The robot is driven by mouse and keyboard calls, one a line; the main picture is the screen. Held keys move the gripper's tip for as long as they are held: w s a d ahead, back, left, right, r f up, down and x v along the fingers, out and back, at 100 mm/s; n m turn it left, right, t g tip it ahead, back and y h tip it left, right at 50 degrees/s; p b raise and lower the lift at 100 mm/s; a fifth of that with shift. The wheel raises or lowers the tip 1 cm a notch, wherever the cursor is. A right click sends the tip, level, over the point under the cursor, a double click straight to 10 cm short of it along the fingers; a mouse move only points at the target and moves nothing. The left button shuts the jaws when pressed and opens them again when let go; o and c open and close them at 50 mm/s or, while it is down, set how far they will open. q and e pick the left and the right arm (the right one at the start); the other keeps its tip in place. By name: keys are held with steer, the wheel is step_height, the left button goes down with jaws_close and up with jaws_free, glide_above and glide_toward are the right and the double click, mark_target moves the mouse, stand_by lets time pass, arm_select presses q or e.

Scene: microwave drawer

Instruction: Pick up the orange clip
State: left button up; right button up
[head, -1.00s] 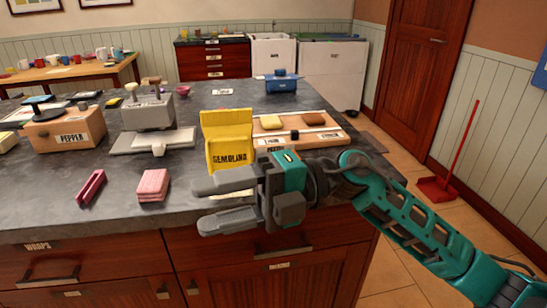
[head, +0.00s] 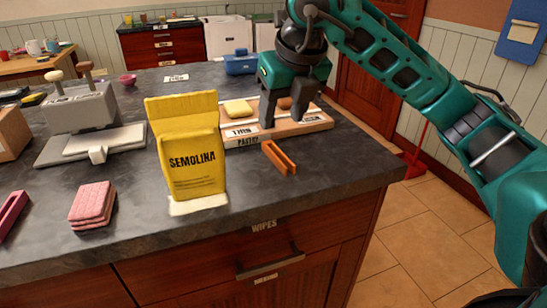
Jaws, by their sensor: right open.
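The orange clip (head: 279,157) lies on the dark countertop near its right end, in front of the wooden board, as a narrow folded strip with a gap along its middle. My right gripper (head: 285,115) comes in from the upper right and points down, fingers apart. In the picture its fingertips are just above the clip, over the board's area. Nothing shows between the fingers, and the clip is apart from them. Their exact height over the counter is hard to tell. My left gripper is out of view.
A yellow semolina bag (head: 190,150) stands left of the clip. Folded pink cloths (head: 92,204) and a grey press (head: 82,108) are farther left. The counter right of the clip is clear.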

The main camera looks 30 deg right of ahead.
mark_target(274, 143)
steer(key=b+x, duration=0.1)
steer(key=x, duration=0.8)
steer(key=shift+s, duration=0.15)
steer(key=shift+c, duration=0.5)
jaws_close()
